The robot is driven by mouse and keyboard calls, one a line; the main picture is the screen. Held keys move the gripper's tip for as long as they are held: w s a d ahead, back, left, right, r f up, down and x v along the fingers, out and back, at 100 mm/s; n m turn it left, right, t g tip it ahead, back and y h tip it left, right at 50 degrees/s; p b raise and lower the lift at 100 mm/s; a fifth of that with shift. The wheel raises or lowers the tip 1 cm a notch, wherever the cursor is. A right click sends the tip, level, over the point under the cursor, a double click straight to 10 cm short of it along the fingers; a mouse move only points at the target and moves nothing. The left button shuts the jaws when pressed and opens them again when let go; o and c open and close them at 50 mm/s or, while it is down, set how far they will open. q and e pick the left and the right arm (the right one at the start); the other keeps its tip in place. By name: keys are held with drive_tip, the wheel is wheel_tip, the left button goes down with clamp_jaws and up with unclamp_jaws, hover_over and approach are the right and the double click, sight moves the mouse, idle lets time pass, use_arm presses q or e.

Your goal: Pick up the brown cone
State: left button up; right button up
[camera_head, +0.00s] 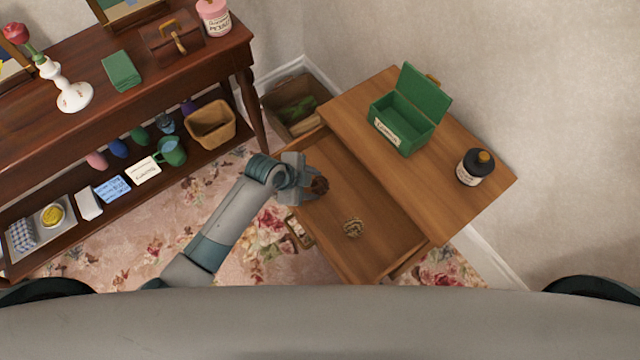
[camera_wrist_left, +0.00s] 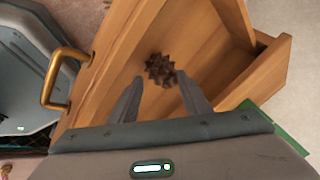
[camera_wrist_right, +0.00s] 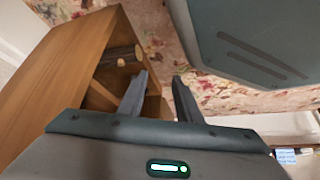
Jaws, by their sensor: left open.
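In the left wrist view the cone (camera_wrist_left: 160,70) shows just beyond and between the two spread fingertips (camera_wrist_left: 160,80). The left gripper is open and not closed on it; whether a finger touches it I cannot tell. My right gripper (camera_wrist_right: 160,76) shows only in its own wrist view, open with nothing between its fingers.
The cabinet top (camera_head: 450,200) bears a green open box (camera_head: 405,125) and a dark bottle (camera_head: 475,167). A brass handle (camera_wrist_left: 58,80) is on the drawer front. A dark wooden console table (camera_head: 215,55) stands left.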

sight(316, 185)
use_arm(q)
drive_tip(key=x, duration=0.4)
drive_tip(key=shift+w, duration=0.1)
drive_tip(key=shift+f, duration=0.25)
use_arm(e)
drive_tip(key=shift+s+d+f, duration=0.15)
drive_tip(key=shift+s+f, duration=0.05)
drive_tip(key=shift+s, duration=0.25)
drive_tip(key=shift+s+d+f, duration=0.1)
drive_tip(key=shift+s+f, duration=0.05)
drive_tip(key=shift+s, duration=0.25)
use_arm(q)
drive_tip(key=shift+c, duration=0.4)
use_arm(e)
drive_tip(key=shift+w+r, duration=0.15)
drive_tip(key=shift+w, duration=0.15)
use_arm(q)
drive_tip(key=c, duration=0.6)
